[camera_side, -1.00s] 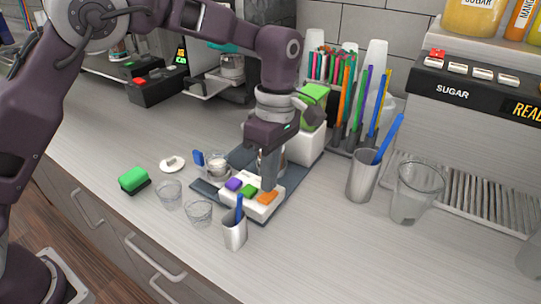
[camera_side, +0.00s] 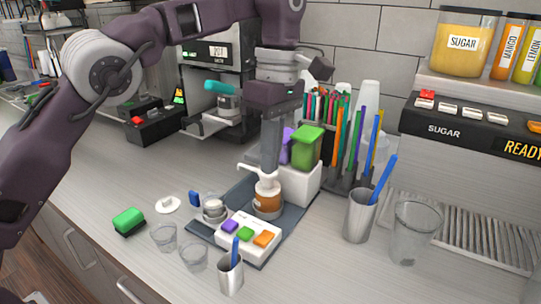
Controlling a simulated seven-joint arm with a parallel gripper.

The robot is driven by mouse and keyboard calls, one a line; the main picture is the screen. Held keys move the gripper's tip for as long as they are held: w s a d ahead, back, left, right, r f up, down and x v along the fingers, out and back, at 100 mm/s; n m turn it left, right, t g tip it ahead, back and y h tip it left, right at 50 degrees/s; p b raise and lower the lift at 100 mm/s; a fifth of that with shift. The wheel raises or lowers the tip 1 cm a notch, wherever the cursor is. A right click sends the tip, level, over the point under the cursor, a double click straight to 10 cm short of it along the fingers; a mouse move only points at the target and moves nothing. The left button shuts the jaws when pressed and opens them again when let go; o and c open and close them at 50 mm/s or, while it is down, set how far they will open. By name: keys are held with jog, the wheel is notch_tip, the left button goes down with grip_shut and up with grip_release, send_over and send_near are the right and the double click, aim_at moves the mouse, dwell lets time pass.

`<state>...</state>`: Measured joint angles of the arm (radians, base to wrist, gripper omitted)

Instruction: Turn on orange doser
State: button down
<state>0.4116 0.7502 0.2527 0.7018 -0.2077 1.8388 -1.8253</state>
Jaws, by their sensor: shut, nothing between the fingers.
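A white control box (camera_side: 236,246) stands on a dark tray (camera_side: 281,232). Its top has a purple button (camera_side: 230,227), a green button (camera_side: 245,234) and an orange button (camera_side: 264,239). I cannot tell from the buttons whether any is pressed in. My gripper (camera_side: 268,164) is shut and empty, pointing down behind and above the box, clear of the orange button. Just below its tip is a vessel with orange-brown contents and a white upper part (camera_side: 267,195). Behind stands a white dispenser base (camera_side: 302,184) with green (camera_side: 307,148) and purple (camera_side: 287,147) containers, partly hidden by my gripper.
A metal cup with a blue stick (camera_side: 230,275) and clear cups (camera_side: 194,257) stand in front of the box. A green sponge (camera_side: 128,220) lies left. A metal cup (camera_side: 359,218), a clear jug (camera_side: 413,235) and the sugar machine (camera_side: 450,131) are at right.

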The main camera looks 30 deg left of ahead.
aim_at(260, 241)
jog(key=shift+s, duration=0.7)
jog(key=f, duration=0.4)
jog(key=s+f, duration=0.1)
jog(key=f, duration=0.4)
jog(key=s+f, duration=0.1)
jog(key=f, duration=0.4)
jog(key=shift+s+f, duration=0.1)
jog(key=shift+f, duration=0.1)
